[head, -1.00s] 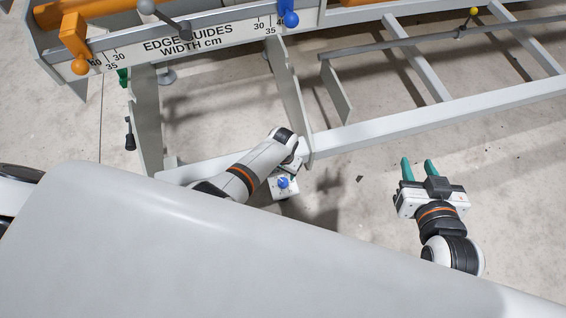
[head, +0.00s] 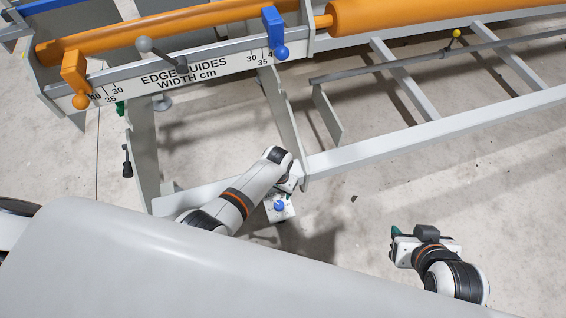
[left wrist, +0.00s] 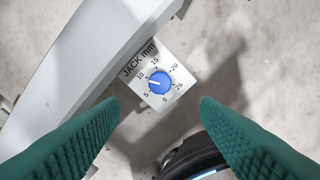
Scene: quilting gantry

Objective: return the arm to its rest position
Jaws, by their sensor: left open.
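My left arm reaches in from the left in the head view, with its wrist (head: 277,160) above the jack box. The left gripper's jaws are hidden there. In the left wrist view the left gripper (left wrist: 160,106) is open, its two green ribbed fingers wide apart with nothing between them. Beyond them is the white JACK mm box (left wrist: 182,78) with a blue knob (left wrist: 159,82), whose white mark points between 5 and 10. The box also shows in the head view (head: 286,214). My right gripper (head: 395,232) is at the right above the floor, its green fingers mostly hidden.
A gantry frame with a grey rail (head: 440,128) crosses the upper part. A white EDGE GUIDES plate (head: 190,72) carries an orange clamp (head: 75,72) and a blue clamp (head: 272,30). An orange roller (head: 410,14) lies behind.

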